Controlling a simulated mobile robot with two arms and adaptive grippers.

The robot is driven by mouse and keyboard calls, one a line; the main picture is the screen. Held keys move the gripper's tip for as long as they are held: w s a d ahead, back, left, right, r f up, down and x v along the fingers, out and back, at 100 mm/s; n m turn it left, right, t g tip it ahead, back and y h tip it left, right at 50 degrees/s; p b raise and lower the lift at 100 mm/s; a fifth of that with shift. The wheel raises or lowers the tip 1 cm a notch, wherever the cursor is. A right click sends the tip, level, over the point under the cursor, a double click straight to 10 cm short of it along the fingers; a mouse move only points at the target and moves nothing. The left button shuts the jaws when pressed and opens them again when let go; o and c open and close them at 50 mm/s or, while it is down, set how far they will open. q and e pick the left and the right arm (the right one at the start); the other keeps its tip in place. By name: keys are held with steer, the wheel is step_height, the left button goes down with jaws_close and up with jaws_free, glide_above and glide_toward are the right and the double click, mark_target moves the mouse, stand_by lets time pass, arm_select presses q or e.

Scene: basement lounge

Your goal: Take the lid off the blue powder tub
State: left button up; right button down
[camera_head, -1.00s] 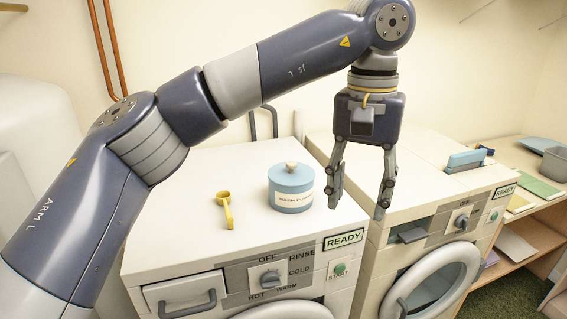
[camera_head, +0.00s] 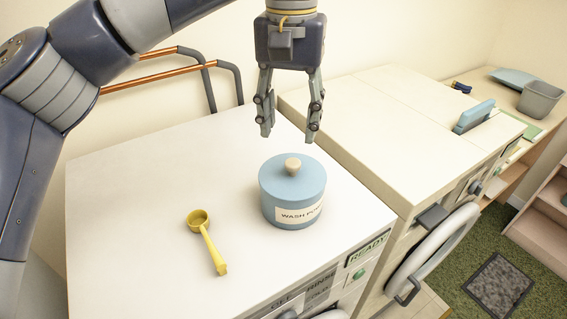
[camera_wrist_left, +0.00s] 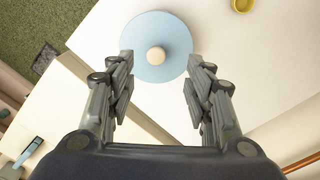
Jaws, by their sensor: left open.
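The blue powder tub (camera_head: 291,213) stands upright on the white washer top, with a label reading "WASH PO…". Its blue lid (camera_head: 275,174) is on, with a round beige knob (camera_head: 292,166) in the middle. My left gripper (camera_head: 289,137) is open and empty, pointing down above and just behind the tub, apart from the knob. In the left wrist view the lid (camera_wrist_left: 150,28) and knob (camera_wrist_left: 156,55) show beyond the two open fingertips (camera_wrist_left: 157,60), with the knob about midway between them. My right gripper is not in view.
A yellow scoop (camera_head: 208,242) lies on the washer top (camera_head: 130,210) to the left of the tub. A second machine (camera_head: 370,130) stands at the right, with a blue item (camera_head: 474,116) on it. A grey bin (camera_head: 540,98) is farther right. Copper pipes with grey ends run behind.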

mark_target(293, 162)
arm_select(q)
step_height(293, 162, down, 4)
steer(key=shift+s+d+r+p, duration=0.15)
steer(key=shift+r+p, duration=0.1)
steer(key=shift+p, duration=0.05)
steer(key=shift+f, duration=0.25)
steer(key=f+p, duration=0.2)
steer(key=shift+w+d+f+p, duration=0.2)
steer(key=shift+w+f+p, duration=0.1)
steer(key=shift+w+f, duration=0.1)
step_height(293, 162, down, 2)
steer(key=shift+f, duration=0.15)
steer(key=c, duration=0.9)
steer(key=shift+c, duration=1.1)
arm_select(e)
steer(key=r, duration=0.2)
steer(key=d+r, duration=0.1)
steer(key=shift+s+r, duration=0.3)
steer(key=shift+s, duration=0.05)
